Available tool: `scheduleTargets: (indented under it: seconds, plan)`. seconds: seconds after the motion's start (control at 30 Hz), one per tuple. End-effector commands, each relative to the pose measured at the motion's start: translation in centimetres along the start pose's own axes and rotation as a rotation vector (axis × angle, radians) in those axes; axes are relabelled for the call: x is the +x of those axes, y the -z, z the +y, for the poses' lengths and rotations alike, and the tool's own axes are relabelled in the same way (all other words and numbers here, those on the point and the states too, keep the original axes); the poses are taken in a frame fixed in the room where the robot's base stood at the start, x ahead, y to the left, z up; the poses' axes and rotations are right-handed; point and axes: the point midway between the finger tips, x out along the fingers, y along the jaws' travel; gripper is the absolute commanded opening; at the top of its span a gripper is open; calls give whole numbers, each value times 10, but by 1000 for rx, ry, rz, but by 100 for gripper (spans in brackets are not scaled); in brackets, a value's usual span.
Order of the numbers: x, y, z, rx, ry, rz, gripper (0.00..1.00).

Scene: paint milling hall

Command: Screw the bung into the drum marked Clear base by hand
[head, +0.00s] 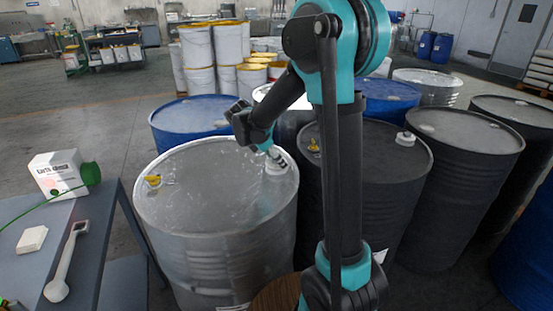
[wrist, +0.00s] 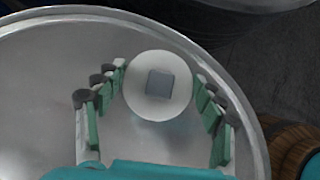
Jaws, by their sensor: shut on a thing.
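A bare silver steel drum (head: 205,215) stands in front of me. A pale label low on its side is cut off, so I cannot read its marking. A white round bung (wrist: 132,85) with a grey square in its middle sits at the lid's edge; in the head view it is small (head: 277,168) and partly hidden by the fingers. My gripper (head: 276,157) reaches down over the drum's far right side and is shut on the bung. In the wrist view the fingers (wrist: 160,88) stand either side of it. How deep the bung sits is hidden.
A yellow cap (head: 153,181) is at the lid's left. Black drums (head: 460,165) and blue drums (head: 185,118) crowd right and behind. A table (head: 92,235) at left holds a white box (head: 55,174) and a handheld tool (head: 68,262). A wooden round object (wrist: 290,150) stands close right.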

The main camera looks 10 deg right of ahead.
Motion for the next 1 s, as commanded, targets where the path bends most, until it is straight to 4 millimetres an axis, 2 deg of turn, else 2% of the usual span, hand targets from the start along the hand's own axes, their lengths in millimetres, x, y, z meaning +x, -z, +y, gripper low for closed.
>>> scheduleTargets:
  seconds: [0.03,0.07,0.23,0.53,0.67,0.77,1.0]
  plan:
    - [1,1,0,0,0,0,40]
    - [1,1,0,0,0,0,71]
    - [1,0,0,0,0,0,92]
    - [0,0,0,0,0,0,93]
    - [-6,0,0,-1,0,0,93]
    - [-18,0,0,-2,0,0,93]
    - [-67,1,0,-2,-2,0,93]
